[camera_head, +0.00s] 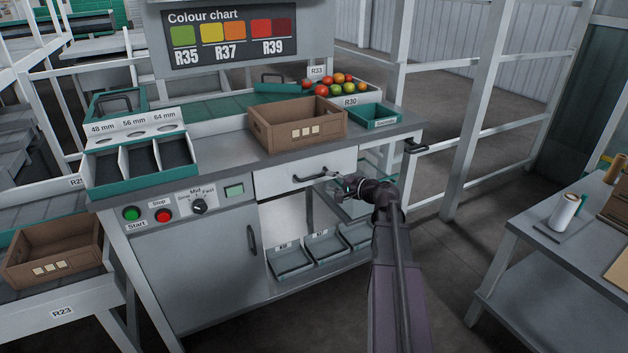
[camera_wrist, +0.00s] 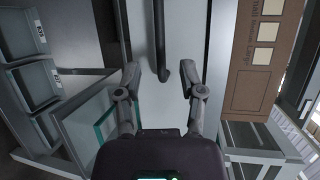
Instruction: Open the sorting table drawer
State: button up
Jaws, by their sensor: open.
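The sorting table (camera_head: 215,160) stands in front of me. Its white drawer (camera_head: 275,182) is under the worktop, its front looking level with the table front. A dark bar handle (camera_head: 309,178) is on the drawer front. My gripper (camera_head: 341,185) is in front of the drawer's right part, near the handle's right end. Contact cannot be told.
A brown crate (camera_head: 262,130) stands on the worktop above the drawer. Grey bins (camera_head: 290,262) sit on the shelf below. A white frame post (camera_head: 478,110) rises to the right. A side table (camera_head: 560,235) stands at far right, with open floor before it.

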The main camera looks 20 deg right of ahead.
aim_at(315, 178)
jog(key=shift+b+x, duration=0.55)
jog(key=shift+x, duration=3)
grip_shut()
jog(key=shift+a, duration=0.1)
jog(key=shift+s, duration=0.1)
